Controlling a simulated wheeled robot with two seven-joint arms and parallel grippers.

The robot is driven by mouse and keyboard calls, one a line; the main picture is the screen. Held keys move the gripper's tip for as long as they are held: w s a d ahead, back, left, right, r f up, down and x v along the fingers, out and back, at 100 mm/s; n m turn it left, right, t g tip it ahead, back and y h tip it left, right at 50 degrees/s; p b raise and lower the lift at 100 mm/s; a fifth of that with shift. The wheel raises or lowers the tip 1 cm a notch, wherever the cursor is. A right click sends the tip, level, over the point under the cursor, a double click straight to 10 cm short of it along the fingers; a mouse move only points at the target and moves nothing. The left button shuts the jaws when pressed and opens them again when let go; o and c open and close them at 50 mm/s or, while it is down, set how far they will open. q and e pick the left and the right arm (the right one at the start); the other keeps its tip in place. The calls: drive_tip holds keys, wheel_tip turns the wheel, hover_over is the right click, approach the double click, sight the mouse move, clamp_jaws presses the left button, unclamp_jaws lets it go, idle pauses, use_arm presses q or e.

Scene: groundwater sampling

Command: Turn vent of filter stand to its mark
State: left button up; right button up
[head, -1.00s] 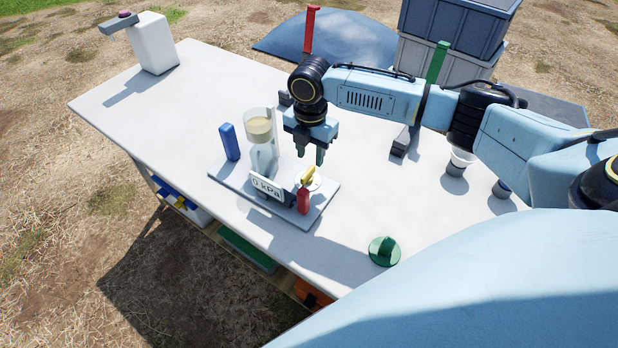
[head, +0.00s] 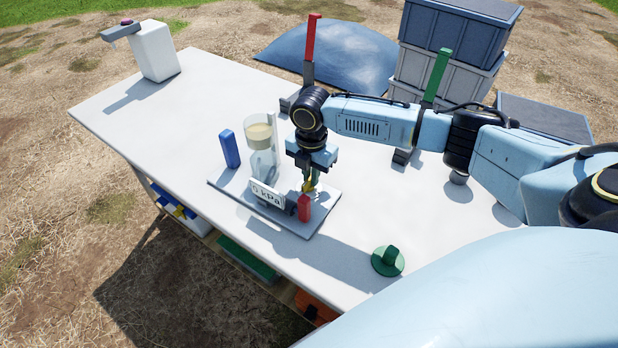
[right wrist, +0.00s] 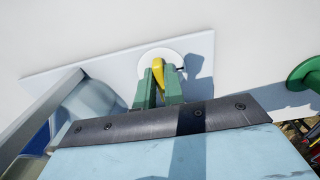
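The filter stand (head: 233,193) is a grey base plate on the white table, with a clear filter cylinder (head: 259,138) and a sign reading about "5 kPa" (head: 266,194). Its yellow vent handle (head: 309,185) sits on a round white dial, seen in the right wrist view (right wrist: 173,53). A short dark mark (right wrist: 180,69) shows at the dial's right side. My right gripper (head: 312,178) points down over the vent; its green fingers (right wrist: 160,85) lie on either side of the yellow handle and look closed on it. My left gripper is out of view.
A red block (head: 304,207) stands close in front of the vent, and a blue block (head: 229,149) stands at the plate's left. A green knobbed disc (head: 387,261) lies to the right. Red (head: 310,50) and green (head: 437,75) upright levers stand behind.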

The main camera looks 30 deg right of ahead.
drive_tip(key=n+p, duration=0.1)
drive_tip(key=n, duration=0.2)
drive_tip(key=shift+a+r, duration=0.1)
clamp_jaws()
drive_tip(key=n, duration=0.2)
drive_tip(key=n+p, duration=0.1)
drive_tip(key=n, duration=0.2)
drive_tip(key=shift+w+a, duration=0.15)
drive_tip(key=shift+a, duration=0.05)
drive_tip(key=n, duration=0.5)
drive_tip(key=shift+a+n, duration=0.2)
drive_tip(key=shift+n, duration=0.2)
drive_tip(key=n, duration=0.4)
drive_tip(key=shift+w+a, duration=0.1)
drive_tip(key=shift+a, duration=0.05)
drive_tip(key=o, duration=0.7)
unclamp_jaws()
